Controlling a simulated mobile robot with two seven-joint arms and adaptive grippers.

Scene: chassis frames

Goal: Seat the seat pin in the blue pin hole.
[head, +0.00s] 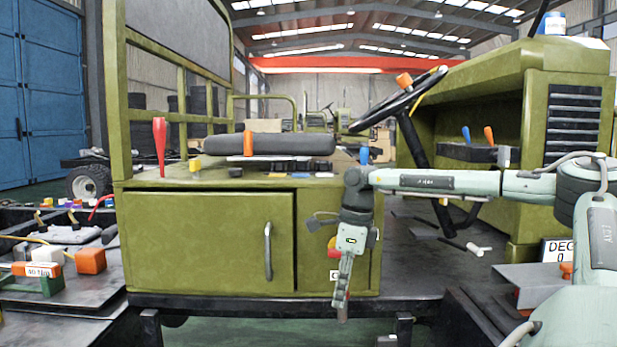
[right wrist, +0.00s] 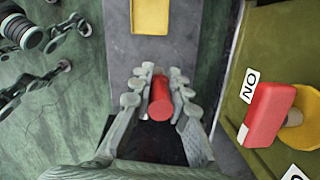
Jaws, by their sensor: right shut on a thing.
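My right gripper (head: 341,298) points down in front of the green seat box (head: 205,240), near the platform's front edge. In the right wrist view its fingers (right wrist: 158,78) are shut on a red cylinder (right wrist: 160,100), which I take to be the seat pin. Its lower end (head: 342,316) shows dull red below the fingers in the head view. I cannot make out a blue pin hole. A small blue piece (head: 364,155) stands above and behind the gripper, at the seat box's right end. My left gripper is not in view.
A dark seat cushion (head: 290,145) lies on the box, with a red upright piece (head: 160,145) to its left. A red switch (right wrist: 268,115) labelled ON is beside the gripper. A yellow-framed piece (right wrist: 150,17) lies ahead. The steering wheel (head: 398,100) is at right.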

